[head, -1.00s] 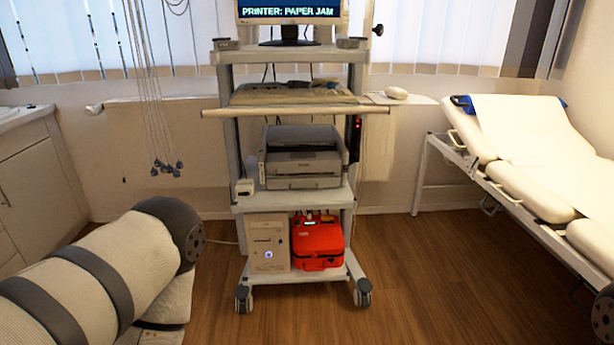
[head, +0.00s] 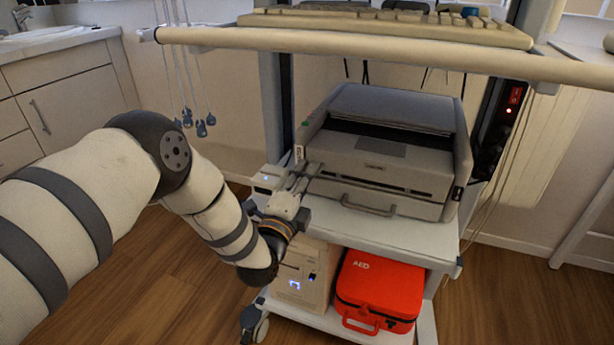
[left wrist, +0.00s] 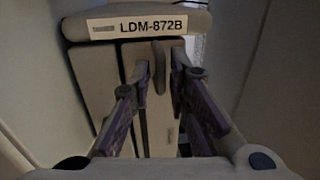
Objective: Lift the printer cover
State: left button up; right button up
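The grey printer (head: 375,180) stands on the cart's middle shelf. Its cover (head: 390,105) is the light top panel and looks down, with a dark slot in front of it. My left gripper (head: 312,172) is at the printer's front left corner, below the cover's level. In the left wrist view the gripper (left wrist: 160,75) has its fingers apart, with a rounded grey tab (left wrist: 160,65) between them. I cannot tell whether they touch it. A label reading LDM-872B (left wrist: 150,25) is above the tab. My right gripper is not in view.
A shelf with a keyboard (head: 390,25) and a long pale front bar (head: 350,50) overhang the printer. A small white box (head: 268,178) is beside my left gripper. A red AED case (head: 380,290) and a beige box (head: 300,280) are below.

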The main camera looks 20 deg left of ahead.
pick_arm(q)
jog(key=shift+w+r, duration=0.2)
jog(key=shift+w, duration=0.55)
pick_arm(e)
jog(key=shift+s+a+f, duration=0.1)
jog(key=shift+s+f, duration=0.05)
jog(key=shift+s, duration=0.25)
pick_arm(q)
grip_shut()
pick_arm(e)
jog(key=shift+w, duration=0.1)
pick_arm(q)
jog(key=shift+d+r, duration=0.1)
jog(key=shift+r, duration=0.05)
